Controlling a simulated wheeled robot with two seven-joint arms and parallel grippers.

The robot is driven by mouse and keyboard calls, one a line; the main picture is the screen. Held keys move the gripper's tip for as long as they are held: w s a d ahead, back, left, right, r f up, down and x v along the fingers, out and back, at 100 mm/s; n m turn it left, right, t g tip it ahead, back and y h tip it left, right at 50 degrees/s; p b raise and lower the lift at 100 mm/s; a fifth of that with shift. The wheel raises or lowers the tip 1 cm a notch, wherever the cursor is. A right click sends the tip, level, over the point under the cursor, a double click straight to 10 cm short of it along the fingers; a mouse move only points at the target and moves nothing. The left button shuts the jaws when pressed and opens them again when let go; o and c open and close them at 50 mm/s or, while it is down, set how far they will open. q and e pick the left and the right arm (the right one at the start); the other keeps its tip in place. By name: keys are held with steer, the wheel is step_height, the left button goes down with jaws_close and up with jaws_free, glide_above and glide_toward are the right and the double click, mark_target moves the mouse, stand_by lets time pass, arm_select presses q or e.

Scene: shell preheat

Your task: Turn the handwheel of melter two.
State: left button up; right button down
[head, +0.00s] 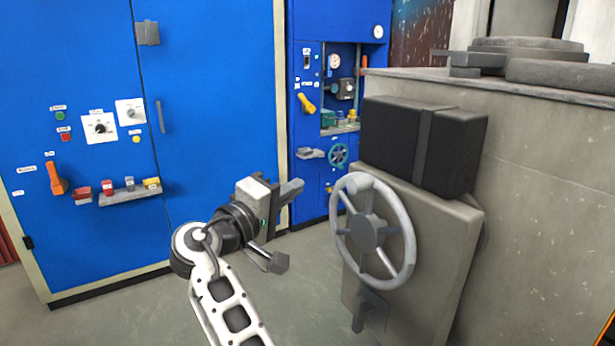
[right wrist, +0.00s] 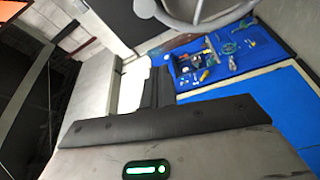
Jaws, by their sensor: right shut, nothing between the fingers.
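A grey spoked handwheel (head: 409,242) stands on the front of a grey housing (head: 440,240) at the melter, right of centre in the head view. No number on the melter is readable. Part of a grey wheel rim (right wrist: 205,22) shows at the top of the right wrist view. My right gripper (head: 291,190) is shut and empty, left of the handwheel and apart from it. Its dark fingers (right wrist: 158,88) show in the right wrist view with nothing held. My left gripper is in neither view.
Blue cabinets (head: 220,110) with switches stand behind and to the left. A small teal handwheel (head: 338,154) sits on the farther cabinet. A black box (head: 405,140) is above the large wheel. A concrete-like block (head: 535,200) fills the right side. Grey floor (head: 120,315) is clear at lower left.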

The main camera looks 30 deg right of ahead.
steer(key=s+r+p+x, duration=0.1)
steer(key=p+x, duration=0.1)
steer(key=x, duration=0.8)
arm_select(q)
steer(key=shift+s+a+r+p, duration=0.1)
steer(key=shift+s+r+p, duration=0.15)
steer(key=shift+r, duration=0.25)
arm_select(e)
steer(key=shift+s+d+f, duration=0.1)
steer(key=shift+s+f, duration=0.25)
steer(key=shift+s, duration=0.55)
steer(key=shift+s+d+f, duration=0.1)
steer(key=shift+s+f, duration=0.2)
steer(key=shift+s, duration=0.55)
